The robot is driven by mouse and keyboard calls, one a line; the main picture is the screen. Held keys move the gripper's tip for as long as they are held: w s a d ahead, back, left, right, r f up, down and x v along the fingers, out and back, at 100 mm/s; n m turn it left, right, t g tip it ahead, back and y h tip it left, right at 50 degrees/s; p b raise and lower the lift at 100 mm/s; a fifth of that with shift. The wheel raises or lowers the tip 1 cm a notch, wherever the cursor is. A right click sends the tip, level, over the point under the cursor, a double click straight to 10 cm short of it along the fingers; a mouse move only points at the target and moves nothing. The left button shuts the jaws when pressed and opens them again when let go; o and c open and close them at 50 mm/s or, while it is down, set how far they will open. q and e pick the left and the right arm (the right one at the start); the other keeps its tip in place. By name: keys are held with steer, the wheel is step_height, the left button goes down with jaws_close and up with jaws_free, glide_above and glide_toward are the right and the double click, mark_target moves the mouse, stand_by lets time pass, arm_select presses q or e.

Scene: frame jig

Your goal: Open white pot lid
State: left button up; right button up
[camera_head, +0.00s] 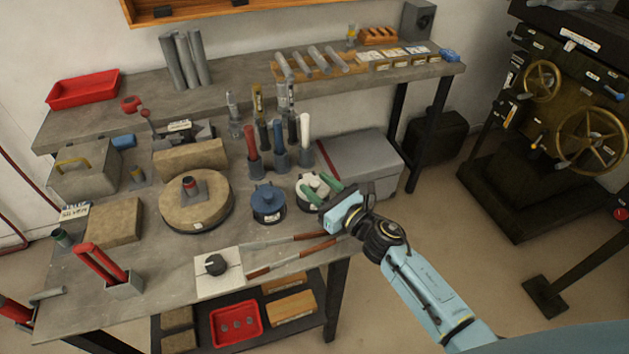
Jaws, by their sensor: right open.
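The white pot (304,203) stands on the workbench, next to the blue pot (267,203). Its white lid (318,184) is on it, partly hidden by my right gripper. My right gripper (322,191) comes in from the lower right. Its two green fingers are apart, over the lid, one on each side of the lid's middle. I cannot tell whether they touch the lid or its knob. My left gripper is not in view.
A grey box (355,160) stands just behind the white pot. Upright tubes with coloured handles (279,150) stand behind the pots. Brown-handled rods (290,262) lie in front. A round stone disc (196,205) is to the left. The bench's right edge is near.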

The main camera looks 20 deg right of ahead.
steer(key=shift+x, duration=0.9)
steer(key=shift+c, duration=0.3)
jaws_close()
